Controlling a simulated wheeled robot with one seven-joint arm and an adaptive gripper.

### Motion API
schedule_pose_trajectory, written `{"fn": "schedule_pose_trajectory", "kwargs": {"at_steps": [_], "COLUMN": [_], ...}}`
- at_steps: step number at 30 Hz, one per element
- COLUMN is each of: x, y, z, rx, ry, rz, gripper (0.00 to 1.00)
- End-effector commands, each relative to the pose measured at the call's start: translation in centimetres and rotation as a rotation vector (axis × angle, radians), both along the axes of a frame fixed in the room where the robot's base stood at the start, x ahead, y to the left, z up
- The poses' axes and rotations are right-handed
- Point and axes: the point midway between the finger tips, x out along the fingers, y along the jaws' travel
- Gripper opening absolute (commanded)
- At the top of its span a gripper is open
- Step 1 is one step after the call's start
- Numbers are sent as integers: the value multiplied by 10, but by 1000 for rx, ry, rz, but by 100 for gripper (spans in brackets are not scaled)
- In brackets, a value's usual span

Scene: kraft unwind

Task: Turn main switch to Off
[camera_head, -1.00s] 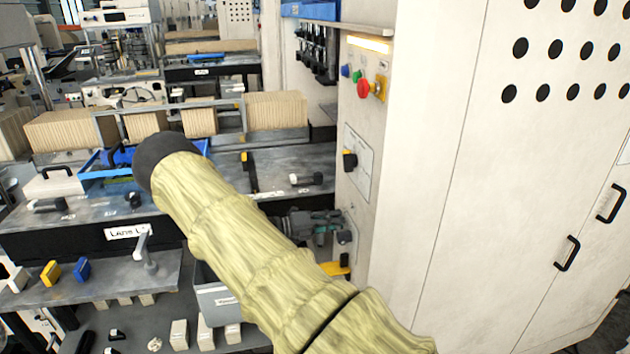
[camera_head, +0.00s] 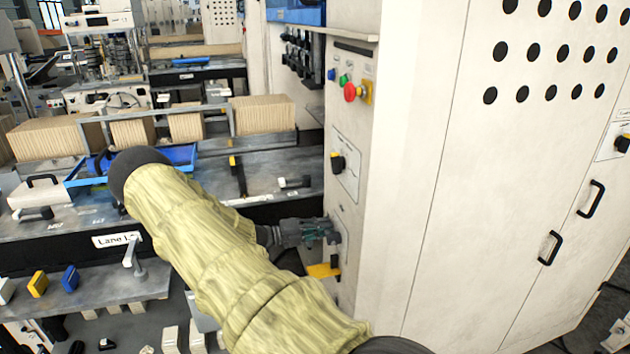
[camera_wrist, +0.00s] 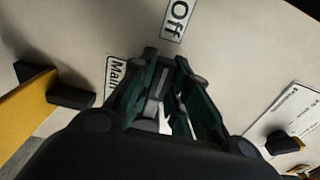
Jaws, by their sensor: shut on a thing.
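My gripper (camera_head: 328,232) reaches the lower part of the pale cabinet's narrow panel. It is shut on the main switch (camera_head: 336,238), which is mostly hidden by the fingers. In the wrist view my gripper (camera_wrist: 165,70) has its dark green-and-black fingers against the panel. An "Off" label (camera_wrist: 178,18) is just beyond the fingertips. A partly covered "Main" label (camera_wrist: 113,76) is to their left. The switch's exact angle cannot be made out.
A yellow lever (camera_head: 322,270) sits just below my gripper. Above are a black rotary switch (camera_head: 338,163) and a red button (camera_head: 350,92). The dark lamp strip (camera_head: 354,48) is at the panel top. A metal bench (camera_head: 265,185) lies to the left.

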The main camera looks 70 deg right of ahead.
Motion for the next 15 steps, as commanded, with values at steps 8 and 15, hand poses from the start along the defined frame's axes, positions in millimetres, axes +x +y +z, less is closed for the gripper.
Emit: {"fn": "schedule_pose_trajectory", "kwargs": {"at_steps": [8,15], "x": [2,2], "y": [-1,0], "z": [0,0], "rx": [3,3], "ry": [2,2], "rz": [5,4], "gripper": [0,39]}}
